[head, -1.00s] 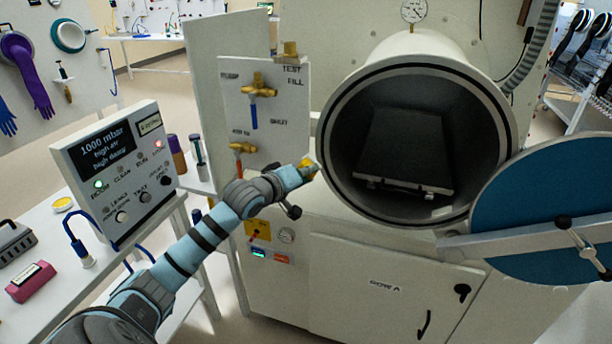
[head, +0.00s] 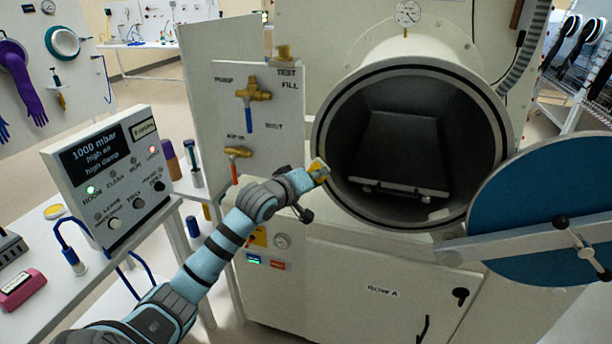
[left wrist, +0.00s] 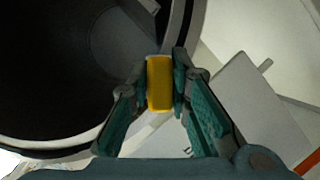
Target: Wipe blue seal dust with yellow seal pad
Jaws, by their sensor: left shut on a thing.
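The yellow seal pad (head: 318,167) is small and block-shaped. My left gripper (head: 314,172) is shut on it at the left edge of the round chamber port (head: 345,207). In the left wrist view the pad (left wrist: 160,84) sits between the two fingertips of the left gripper (left wrist: 160,90), with the port's rim behind it. I cannot tell whether the pad touches the rim. A dark seal ring runs around the port's mouth. I cannot make out any blue dust on it. My right gripper is not in view.
The port's round blue-faced door (head: 535,205) stands open at the right. A dark tray (head: 400,150) sits inside the chamber. A valve panel (head: 270,130) is left of the port, above my arm. A control box (head: 110,165) stands on the left bench (head: 50,315).

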